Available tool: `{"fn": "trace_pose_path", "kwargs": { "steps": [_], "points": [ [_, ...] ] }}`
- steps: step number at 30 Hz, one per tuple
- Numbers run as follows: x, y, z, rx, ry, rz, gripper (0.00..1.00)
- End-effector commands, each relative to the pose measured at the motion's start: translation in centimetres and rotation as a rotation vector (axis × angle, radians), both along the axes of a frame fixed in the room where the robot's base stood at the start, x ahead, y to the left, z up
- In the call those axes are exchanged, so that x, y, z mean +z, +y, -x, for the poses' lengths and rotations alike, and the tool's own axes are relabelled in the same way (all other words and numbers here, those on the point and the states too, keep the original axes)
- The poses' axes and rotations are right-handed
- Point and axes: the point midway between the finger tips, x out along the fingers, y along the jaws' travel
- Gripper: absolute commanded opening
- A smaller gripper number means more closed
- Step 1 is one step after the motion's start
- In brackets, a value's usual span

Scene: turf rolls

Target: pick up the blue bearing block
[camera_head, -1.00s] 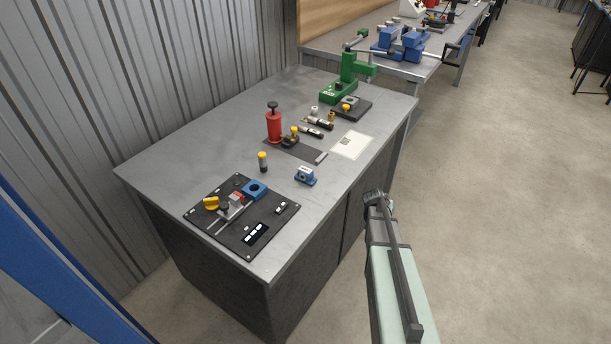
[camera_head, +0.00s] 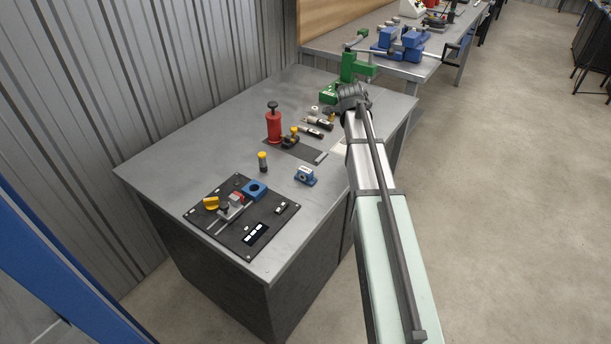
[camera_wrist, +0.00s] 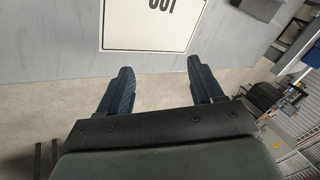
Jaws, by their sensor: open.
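A small blue bearing block (camera_head: 305,176) with a pale metal centre stands on the grey bench (camera_head: 160,165), right of the black plate. Another blue block (camera_head: 254,188) with a round hole sits on that plate. My gripper shows in the wrist view (camera_wrist: 164,82) with its two dark blue fingers wide apart and nothing between them. In the head view my arm's end is over the bench's right side, beyond the bearing block and apart from it; the fingers cannot be made out there. The bearing block is not in the wrist view.
The black plate (camera_head: 240,238) carries a yellow knob and a slider. A yellow-capped cylinder (camera_head: 262,162), a red pump-like bottle (camera_head: 273,124) and a green press (camera_head: 349,70) stand on the bench. A white printed sheet (camera_wrist: 118,37) lies below my gripper. Bench around the bearing block is clear.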

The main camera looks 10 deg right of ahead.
Motion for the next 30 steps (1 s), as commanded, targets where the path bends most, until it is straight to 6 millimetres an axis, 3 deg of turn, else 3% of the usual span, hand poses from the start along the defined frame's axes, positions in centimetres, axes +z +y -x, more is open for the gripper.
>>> {"fn": "trace_pose_path", "kwargs": {
  "steps": [1,6,9,12,16,19,30],
  "points": [
    [1.2,3.2,0.9,-0.055,0.016,-0.075,0.66],
    [4.4,12.3,4.9,-0.260,0.122,-0.295,0.66],
    [6.1,16.2,7.1,-0.350,0.187,-0.371,0.66],
    [7.3,18.7,8.8,-0.413,0.238,-0.413,0.66],
    [8.0,20.3,10.0,-0.455,0.275,-0.437,0.66],
    [7.5,20.5,10.3,-0.465,0.284,-0.440,0.66],
    [2.0,20.4,10.3,-0.465,0.284,-0.439,0.66]
  ]
}}
